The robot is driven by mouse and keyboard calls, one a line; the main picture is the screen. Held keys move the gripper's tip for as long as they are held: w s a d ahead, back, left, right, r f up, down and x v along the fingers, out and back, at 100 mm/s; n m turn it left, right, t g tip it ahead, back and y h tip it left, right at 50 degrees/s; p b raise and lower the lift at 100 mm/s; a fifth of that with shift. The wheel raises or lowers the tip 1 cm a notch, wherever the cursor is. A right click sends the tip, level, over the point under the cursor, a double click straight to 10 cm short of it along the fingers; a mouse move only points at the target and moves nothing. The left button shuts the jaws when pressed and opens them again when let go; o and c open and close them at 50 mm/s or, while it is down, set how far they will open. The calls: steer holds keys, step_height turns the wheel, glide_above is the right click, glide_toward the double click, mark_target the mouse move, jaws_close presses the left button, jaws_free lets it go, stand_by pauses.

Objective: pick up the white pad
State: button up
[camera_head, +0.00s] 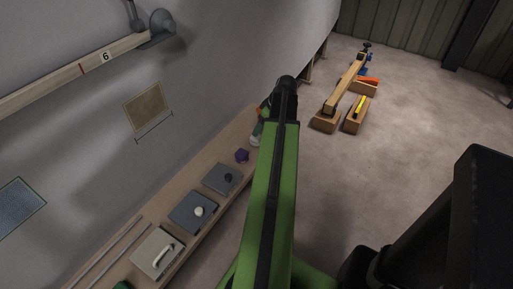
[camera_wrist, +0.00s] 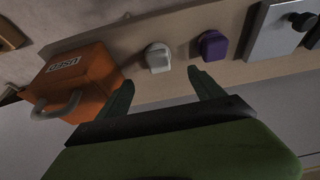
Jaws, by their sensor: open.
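The white pad (camera_wrist: 157,57) is a small pale block on the wooden shelf in the wrist view. It sits just beyond the gap between my fingertips, apart from both. My gripper (camera_wrist: 159,80) is open and empty, with one dark green finger on each side of the pad's line. In the head view my arm hides most of the gripper and the area around the pad.
A purple block (camera_wrist: 211,46) is right of the pad, near my right finger. An orange case (camera_wrist: 78,82) with a handle is close left of my left finger. The shelf (camera_head: 200,180) holds grey plates (camera_head: 194,212) along the wall.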

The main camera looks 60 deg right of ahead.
mark_target(259, 137)
steer(key=b+x, duration=0.2)
steer(key=x, duration=0.2)
steer(key=shift+f, duration=0.2)
steer(key=shift+r, duration=0.1)
steer(key=b+x, duration=0.5)
steer(key=shift+s+d+f, duration=0.1)
steer(key=shift+s+f, duration=0.05)
steer(key=shift+f, duration=0.15)
steer(key=shift+r, duration=0.2)
steer(key=shift+c, duration=0.3)
steer(key=c, duration=1.4)
steer(key=shift+r, duration=0.1)
